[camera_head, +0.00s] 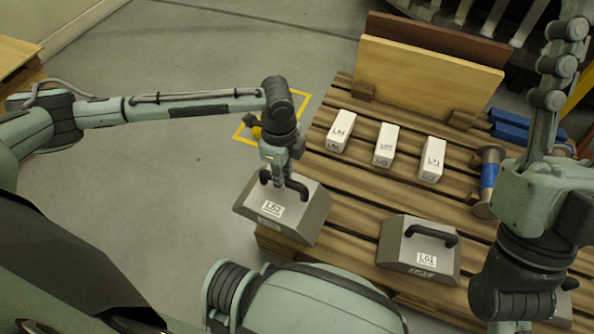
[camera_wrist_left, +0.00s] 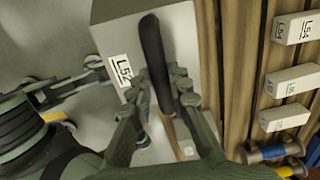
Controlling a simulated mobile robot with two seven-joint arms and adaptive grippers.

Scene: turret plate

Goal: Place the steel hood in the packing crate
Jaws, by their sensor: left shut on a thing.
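In the left wrist view, the fingers (camera_wrist_left: 158,95) close around the black handle, and the hood (camera_wrist_left: 185,45) is beneath. I cannot make out a packing crate for certain.
The slatted wooden pallet (camera_head: 385,182) bears several white labelled blocks (camera_head: 384,145), upright boards (camera_head: 425,80) at the back, and a blue-banded metal part (camera_head: 488,180). A wooden structure (camera_head: 14,57) shows at the far left. The floor (camera_head: 160,190) left of the pallet is clear.

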